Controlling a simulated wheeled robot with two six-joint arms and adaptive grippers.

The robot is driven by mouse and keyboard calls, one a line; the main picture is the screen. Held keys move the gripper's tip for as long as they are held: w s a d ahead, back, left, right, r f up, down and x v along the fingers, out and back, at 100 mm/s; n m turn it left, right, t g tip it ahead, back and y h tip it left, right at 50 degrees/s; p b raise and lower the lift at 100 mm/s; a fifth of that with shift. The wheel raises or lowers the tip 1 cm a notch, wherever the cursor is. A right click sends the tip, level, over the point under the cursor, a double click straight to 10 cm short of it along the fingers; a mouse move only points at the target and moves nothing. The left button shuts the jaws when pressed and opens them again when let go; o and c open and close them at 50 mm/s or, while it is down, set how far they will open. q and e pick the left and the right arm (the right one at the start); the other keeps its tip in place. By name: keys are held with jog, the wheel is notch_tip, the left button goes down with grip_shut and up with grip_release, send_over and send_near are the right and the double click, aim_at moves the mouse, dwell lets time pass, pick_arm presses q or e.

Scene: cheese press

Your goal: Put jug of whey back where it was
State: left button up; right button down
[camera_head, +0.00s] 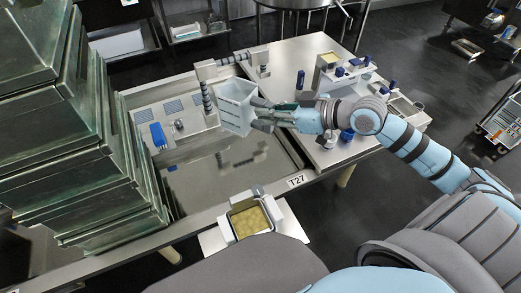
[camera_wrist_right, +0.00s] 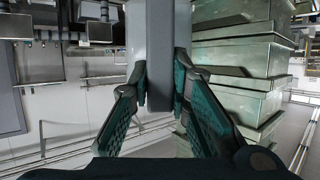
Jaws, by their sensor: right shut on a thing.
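The jug of whey (camera_head: 236,106) is a pale, see-through white vessel in the middle of the head view, held above the metal basin. It looks slightly tilted, with its top facing up. My right gripper (camera_head: 262,114) comes in from the right and is shut on the jug's near right side. In the right wrist view, the gripper (camera_wrist_right: 163,88) has a finger on each side of a grey upright part of the jug (camera_wrist_right: 160,40). I cannot tell how much whey is inside. My left gripper is not in view.
A tall stack of greenish metal blocks (camera_head: 50,120) stands left. The basin (camera_head: 235,170) lies below the jug. A square tray of yellow contents (camera_head: 250,221) stands in front. Small blue-topped items (camera_head: 355,66) stand on the right table.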

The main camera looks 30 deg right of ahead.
jog(key=w+d+f+m+t+h+b, duration=0.2)
jog(key=w+d+f+m+h+b, duration=0.45)
jog(key=w+d+f, duration=0.55)
jog(key=shift+m+h, duration=0.25)
jog(key=shift+h, duration=0.5)
jog(key=f+b, duration=0.2)
jog(key=f, duration=0.5)
jog(key=a+f+b, duration=0.1)
jog(key=f+b, duration=0.2)
jog(key=f, duration=0.4)
jog(key=a+f+b, duration=0.1)
jog(key=f+b, duration=0.1)
jog(key=f, duration=0.5)
jog(key=shift+s+f+b, duration=0.15)
jog(key=shift+s+b, duration=0.15)
jog(key=shift+s, duration=0.05)
jog(key=c, duration=1.5)
grip_release()
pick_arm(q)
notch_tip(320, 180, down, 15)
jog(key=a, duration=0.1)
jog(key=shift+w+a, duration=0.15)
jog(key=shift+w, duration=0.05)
